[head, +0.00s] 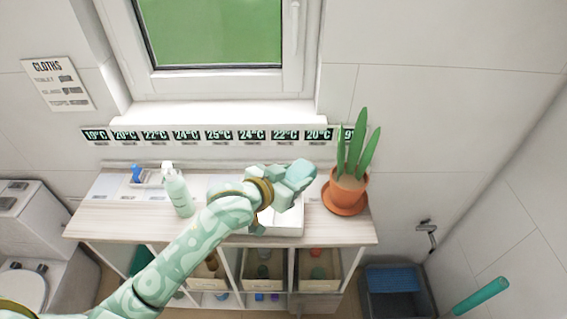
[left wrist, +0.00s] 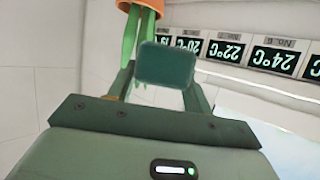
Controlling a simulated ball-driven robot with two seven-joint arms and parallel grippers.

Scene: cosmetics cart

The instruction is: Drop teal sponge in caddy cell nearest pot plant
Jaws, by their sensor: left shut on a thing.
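My left gripper (head: 290,184) reaches in from the left over the shelf top and is shut on the teal sponge (left wrist: 166,65). In the left wrist view the sponge sits between the two fingers. In the head view the sponge (head: 302,171) shows at the end of the hand, above the counter. A white caddy (head: 282,230) stands below the gripper; the arm and hand hide much of it, so its cells are hard to tell. The pot plant (head: 350,190), with green leaves in a terracotta pot, stands right of the caddy. My right gripper is not in view.
A spray bottle (head: 177,192) stands on the wooden top (head: 110,222) left of the arm. A tray with a blue item (head: 137,174) lies farther left. Temperature displays (head: 220,135) line the wall behind. Cubbies below hold bins.

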